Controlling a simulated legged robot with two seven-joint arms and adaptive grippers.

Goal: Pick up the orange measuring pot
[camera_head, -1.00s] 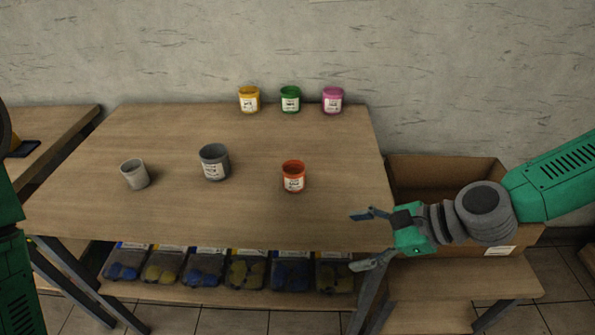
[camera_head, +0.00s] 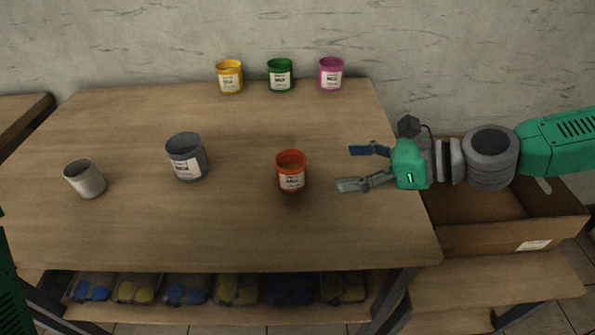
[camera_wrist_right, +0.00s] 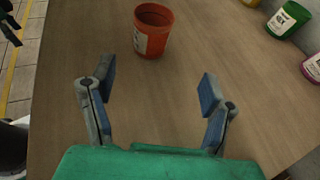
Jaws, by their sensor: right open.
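The orange measuring pot (camera_head: 291,171) stands upright on the wooden table, right of the middle, with a white label on its side. It also shows in the right wrist view (camera_wrist_right: 154,30), ahead of the fingers and a little left of the middle between them. My right gripper (camera_head: 358,167) is open and empty, just right of the pot, with its fingers pointing left toward it and apart from it. In the right wrist view, the gripper (camera_wrist_right: 152,88) has its two fingers spread wide.
A grey pot (camera_head: 187,157) and a smaller light grey cup (camera_head: 85,178) stand left on the table (camera_head: 230,225). Yellow (camera_head: 229,76), green (camera_head: 280,75) and pink (camera_head: 331,74) pots line the back edge. A cardboard box (camera_head: 500,236) sits right of the table.

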